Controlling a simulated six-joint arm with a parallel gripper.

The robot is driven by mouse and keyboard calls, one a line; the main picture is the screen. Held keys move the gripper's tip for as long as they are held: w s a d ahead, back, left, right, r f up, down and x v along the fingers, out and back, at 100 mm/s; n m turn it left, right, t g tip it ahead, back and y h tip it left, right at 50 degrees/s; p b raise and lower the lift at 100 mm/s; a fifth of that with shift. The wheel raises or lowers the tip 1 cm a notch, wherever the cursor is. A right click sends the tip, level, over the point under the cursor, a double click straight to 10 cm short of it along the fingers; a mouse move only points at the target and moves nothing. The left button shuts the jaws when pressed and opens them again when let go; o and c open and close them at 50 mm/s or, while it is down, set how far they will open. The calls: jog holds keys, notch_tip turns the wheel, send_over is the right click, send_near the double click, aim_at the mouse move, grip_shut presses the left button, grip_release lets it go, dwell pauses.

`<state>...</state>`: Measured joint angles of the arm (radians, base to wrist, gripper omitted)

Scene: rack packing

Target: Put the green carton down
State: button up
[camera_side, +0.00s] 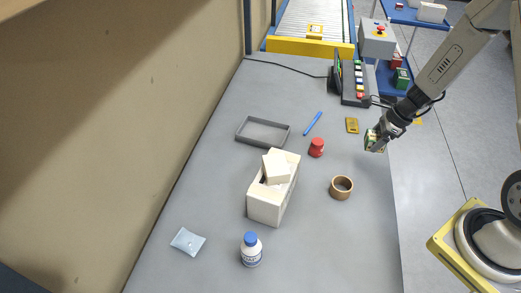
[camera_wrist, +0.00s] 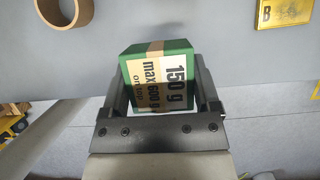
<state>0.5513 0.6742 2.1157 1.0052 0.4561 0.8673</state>
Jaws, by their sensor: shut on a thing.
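The green carton (camera_wrist: 158,78) is between the two fingers of my gripper (camera_wrist: 158,100) in the wrist view. It has a tan stripe and a white label reading "150 g". In the side view my gripper (camera_side: 378,134) is shut on the carton (camera_side: 373,141) near the right edge of the grey table (camera_side: 330,235). The carton is small there, and I cannot tell whether it touches the table.
A tape roll (camera_side: 341,188), a red weight (camera_side: 316,147) and a yellow plate (camera_side: 352,125) lie nearby. The front right is clear.

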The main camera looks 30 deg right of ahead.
send_over(355, 154)
jog(key=s, duration=0.2)
jog(key=shift+w+d+f, duration=0.15)
jog(key=shift+f, duration=0.95)
jog(key=shift+w+d+f, duration=0.1)
jog(key=shift+d+f, duration=0.05)
jog(key=shift+f, duration=0.95)
jog(key=shift+w+d+f, duration=0.1)
jog(key=shift+w+f, duration=0.15)
jog(key=shift+f, duration=1.6)
jog(key=shift+f, duration=0.2)
jog(key=o, duration=1.2)
jog(key=shift+r, duration=0.1)
jog(key=v, duration=1.2)
